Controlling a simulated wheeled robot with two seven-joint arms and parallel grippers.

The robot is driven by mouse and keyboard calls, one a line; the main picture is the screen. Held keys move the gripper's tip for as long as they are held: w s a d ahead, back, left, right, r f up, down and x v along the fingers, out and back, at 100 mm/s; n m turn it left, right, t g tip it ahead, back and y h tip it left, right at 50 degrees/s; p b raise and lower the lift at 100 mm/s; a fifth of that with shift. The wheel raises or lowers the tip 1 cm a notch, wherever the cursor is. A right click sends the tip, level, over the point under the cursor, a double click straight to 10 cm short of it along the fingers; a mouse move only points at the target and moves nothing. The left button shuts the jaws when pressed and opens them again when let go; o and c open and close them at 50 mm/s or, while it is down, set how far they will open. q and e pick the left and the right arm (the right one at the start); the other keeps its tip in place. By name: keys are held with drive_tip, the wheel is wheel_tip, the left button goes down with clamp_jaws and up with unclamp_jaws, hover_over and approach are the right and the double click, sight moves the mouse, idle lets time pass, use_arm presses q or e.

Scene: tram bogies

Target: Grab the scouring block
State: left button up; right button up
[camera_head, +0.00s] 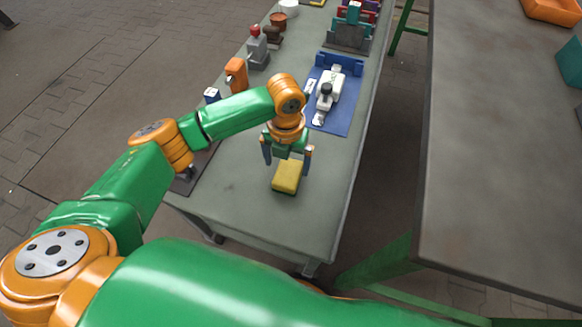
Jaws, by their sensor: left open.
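The scouring block (287,177) is a small yellow block with a darker green lower layer. It lies on the grey-green table (240,195) near its front end. My left gripper (286,161) points down over the far side of the block, its two fingers apart, one to the left and one to the right. I cannot tell the exact height of the fingertips over the table. My right gripper is not in view.
Behind the gripper, a blue mat (343,118) carries a white device (329,92). An orange object (236,75) and a grey tool with a red knob (257,48) stand along the left edge. A second grey table (505,150) is at right, across a gap.

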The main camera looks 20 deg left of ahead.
sight(288, 172)
use_arm(q)
drive_tip(key=f, duration=0.4)
drive_tip(key=shift+s+d+f+b, duration=0.2)
drive_tip(key=shift+s+f+b, duration=0.1)
drive_tip(key=shift+b, duration=0.1)
drive_tip(key=shift+r, duration=0.1)
drive_tip(key=c, duration=1.3)
